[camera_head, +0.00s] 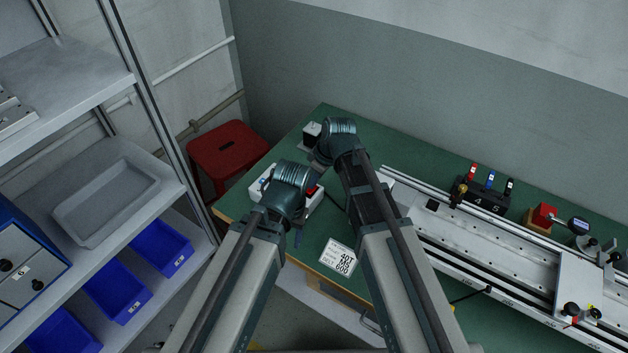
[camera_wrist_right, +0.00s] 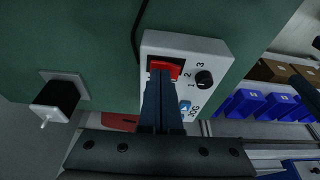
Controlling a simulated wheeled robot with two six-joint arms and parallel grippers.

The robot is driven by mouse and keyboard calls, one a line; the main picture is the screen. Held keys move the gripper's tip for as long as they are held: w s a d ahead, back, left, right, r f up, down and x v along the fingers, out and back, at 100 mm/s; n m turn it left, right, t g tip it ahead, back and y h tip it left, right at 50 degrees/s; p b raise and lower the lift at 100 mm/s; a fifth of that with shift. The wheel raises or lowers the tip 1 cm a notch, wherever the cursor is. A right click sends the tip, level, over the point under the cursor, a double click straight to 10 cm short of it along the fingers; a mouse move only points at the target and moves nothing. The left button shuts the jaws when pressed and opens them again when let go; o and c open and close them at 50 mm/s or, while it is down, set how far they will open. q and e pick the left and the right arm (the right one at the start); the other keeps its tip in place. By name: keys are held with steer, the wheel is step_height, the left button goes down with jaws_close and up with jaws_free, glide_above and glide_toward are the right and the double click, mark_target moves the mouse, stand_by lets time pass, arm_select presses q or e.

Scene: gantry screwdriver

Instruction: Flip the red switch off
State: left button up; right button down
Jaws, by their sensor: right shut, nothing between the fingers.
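The red switch (camera_wrist_right: 168,66) is a rocker in a black frame on a white control box (camera_wrist_right: 210,58), seen in the right wrist view. My right gripper (camera_wrist_right: 159,76) is shut and empty, its fingertips over the lower left part of the switch. Touch and the rocker's tilt cannot be told. In the head view the white box (camera_head: 313,205) sits on the green table's left end, mostly covered by my arms; a bit of red switch (camera_head: 312,190) shows. My right gripper (camera_head: 318,163) is partly hidden there. My left arm ends over the box, and its jaws are not clear.
The box also carries a black knob (camera_wrist_right: 204,79) marked 1, 2, 3 and a blue button (camera_wrist_right: 184,106). A black block with a metal lever (camera_wrist_right: 58,97) stands nearby. A long rail gantry (camera_head: 490,245) fills the right. A red stool (camera_head: 228,146) stands beyond the table's left edge.

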steer(key=p+v, duration=1.2)
steer(key=v, duration=0.1)
steer(key=shift+r+p, duration=0.35)
steer(key=shift+p, duration=0.05)
steer(key=shift+w+r+g+y, duration=0.35)
steer(key=shift+w+g, duration=0.15)
steer(key=shift+w, duration=0.15)
